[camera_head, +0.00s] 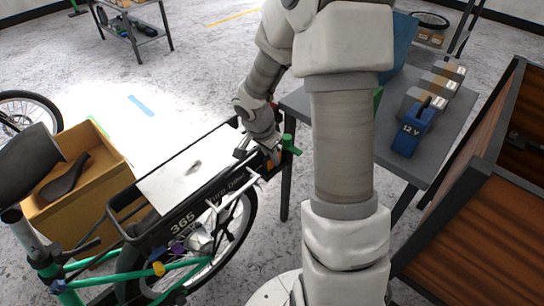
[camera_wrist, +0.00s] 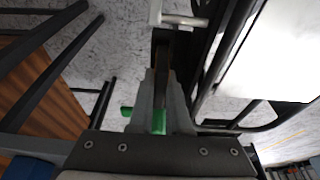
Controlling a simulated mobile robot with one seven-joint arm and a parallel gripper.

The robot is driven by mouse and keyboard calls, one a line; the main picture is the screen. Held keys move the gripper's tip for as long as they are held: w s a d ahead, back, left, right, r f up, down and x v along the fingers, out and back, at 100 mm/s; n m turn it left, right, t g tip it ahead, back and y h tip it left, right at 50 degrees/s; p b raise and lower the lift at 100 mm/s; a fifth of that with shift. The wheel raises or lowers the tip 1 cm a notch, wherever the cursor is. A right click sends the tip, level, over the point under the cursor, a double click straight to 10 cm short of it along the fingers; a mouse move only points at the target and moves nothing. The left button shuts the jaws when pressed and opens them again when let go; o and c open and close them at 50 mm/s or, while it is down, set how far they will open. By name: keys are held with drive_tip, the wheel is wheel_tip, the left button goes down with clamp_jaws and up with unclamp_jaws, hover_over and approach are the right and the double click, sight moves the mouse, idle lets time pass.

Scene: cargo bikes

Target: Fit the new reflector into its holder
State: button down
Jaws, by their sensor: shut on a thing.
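My gripper (camera_head: 267,148) is at the rear end of the black cargo rack (camera_head: 220,186) of a green bike. In the wrist view my gripper (camera_wrist: 160,75) points at a dark upright bar by the rack. It is shut on a green piece (camera_wrist: 158,122), which also sticks out to the right of it in the head view (camera_head: 290,144). A small orange-red patch (camera_head: 273,157) shows just below my fingers; it may be the reflector. I cannot tell whether the green piece belongs to it. The holder is not clearly visible; my fingers partly cover that spot.
A grey table (camera_head: 440,135) on the right holds a blue 12 V battery (camera_head: 413,128) and several grey boxes. A brown wooden cargo box (camera_head: 490,235) stands at the lower right. A cardboard box (camera_head: 85,205) with a saddle is at the left. Open floor lies behind the rack.

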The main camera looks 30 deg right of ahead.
drive_tip(key=shift+f+b, duration=0.6)
drive_tip(key=shift+b, duration=0.05)
drive_tip(key=c, duration=0.8)
unclamp_jaws()
drive_tip(key=shift+r, duration=0.15)
drive_tip(key=p+v, duration=0.7)
drive_tip(key=v, duration=1)
drive_tip(key=s+a+r+n+t+y, duration=0.2)
drive_tip(key=s+a+r+n, duration=0.2)
drive_tip(key=s+r+n, duration=0.4)
drive_tip(key=s+a+r+n+t+y, duration=0.1)
drive_tip(key=s+a+r+n+t, duration=0.25)
drive_tip(key=s+r+n, duration=0.4)
wheel_tip(320, 180, up, 19)
drive_tip(key=s+m+p, duration=0.1)
drive_tip(key=p, duration=1.9)
drive_tip(key=shift+s+a+g+p, duration=0.25)
drive_tip(key=shift+s+g+p, duration=0.1)
drive_tip(key=shift+g, duration=0.1)
drive_tip(key=shift+f+m, duration=0.15)
drive_tip(key=shift+m, duration=0.1)
